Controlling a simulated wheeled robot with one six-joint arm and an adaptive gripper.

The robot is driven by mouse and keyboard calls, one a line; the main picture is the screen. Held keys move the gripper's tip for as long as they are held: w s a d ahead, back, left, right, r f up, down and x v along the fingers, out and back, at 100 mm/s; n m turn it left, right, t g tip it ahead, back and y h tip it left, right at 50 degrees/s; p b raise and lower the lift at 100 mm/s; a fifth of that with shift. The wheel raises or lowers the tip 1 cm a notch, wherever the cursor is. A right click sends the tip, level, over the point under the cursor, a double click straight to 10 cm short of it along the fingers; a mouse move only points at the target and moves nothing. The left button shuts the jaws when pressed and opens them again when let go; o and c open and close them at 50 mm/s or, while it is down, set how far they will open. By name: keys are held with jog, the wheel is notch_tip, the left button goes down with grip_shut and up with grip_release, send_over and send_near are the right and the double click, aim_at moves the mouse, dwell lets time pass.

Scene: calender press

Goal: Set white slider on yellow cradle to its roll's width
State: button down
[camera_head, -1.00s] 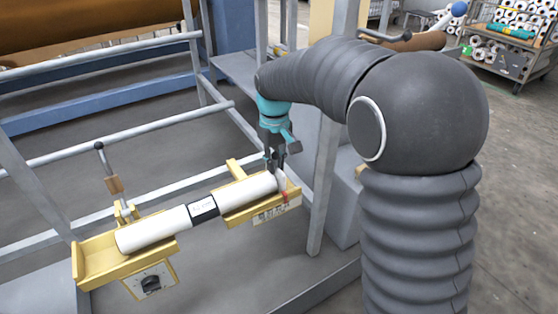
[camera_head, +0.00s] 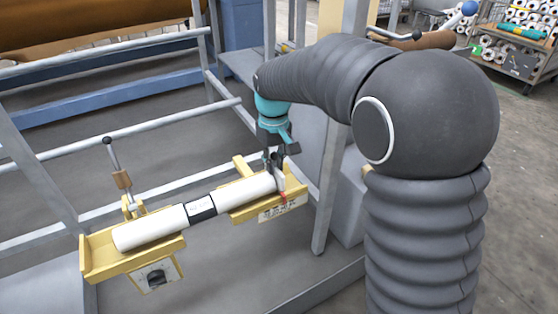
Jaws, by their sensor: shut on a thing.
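The yellow cradle (camera_head: 98,256) is in two parts, one at the lower left and one at the right. A white roll (camera_head: 150,231) with a dark band and label lies across both parts. The white slider (camera_head: 280,183) stands at the roll's right end, mostly hidden by my fingers. I cannot tell whether it touches the roll. A small red mark shows below it, above a printed scale plate (camera_head: 283,208). My gripper (camera_head: 273,166), under a teal wrist, points down and is shut on the slider.
Grey rails (camera_head: 120,133) run behind, and a grey post (camera_head: 330,185) stands right of the cradle. A cart of rolls (camera_head: 515,40) is far back right.

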jog(key=shift+a+r, duration=0.1)
jog(key=shift+r, duration=0.1)
jog(key=c, duration=1)
grip_release()
jog(key=shift+f, duration=0.1)
